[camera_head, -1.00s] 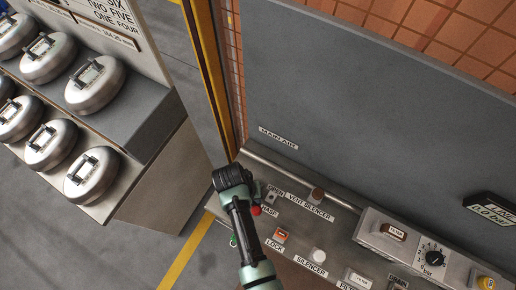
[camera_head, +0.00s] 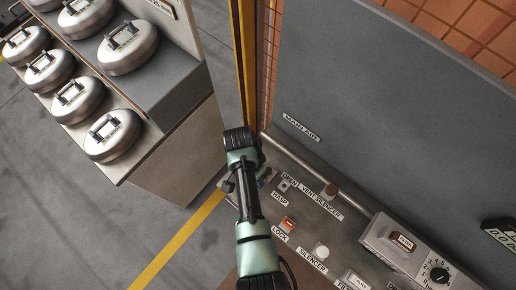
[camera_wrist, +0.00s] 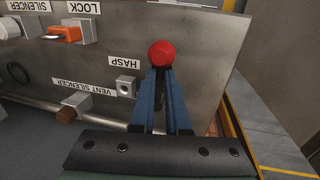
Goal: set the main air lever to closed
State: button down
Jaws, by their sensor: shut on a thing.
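The main air lever shows as a round red knob (camera_wrist: 161,53) at the upper middle of the wrist view. My gripper (camera_wrist: 161,72) has its two blue fingers drawn together at the knob and is shut on it. The lever's shaft is hidden, so its angle cannot be told. In the head view my wrist covers the knob. The MAIN AIR label (camera_head: 300,128) is on the upright grey panel, and an OPEN label (camera_head: 290,180) is on the lower panel beside my wrist.
The hasp (camera_wrist: 125,86) is close left of my fingers in the wrist view. The vent silencer (camera_wrist: 67,115), orange lock (camera_wrist: 61,33) and a long pipe (camera_head: 315,176) are nearby.

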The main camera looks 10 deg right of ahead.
dwell(0.4)
jog(key=c, duration=0.9)
grip_release()
jog(key=r, duration=0.4)
jog(key=w+a+r, duration=0.1)
jog(key=r, duration=0.3)
jog(key=w+r+b, duration=0.1)
jog(key=r, duration=0.3)
jog(key=shift+a+r, duration=0.3)
jog(key=shift+r, duration=0.1)
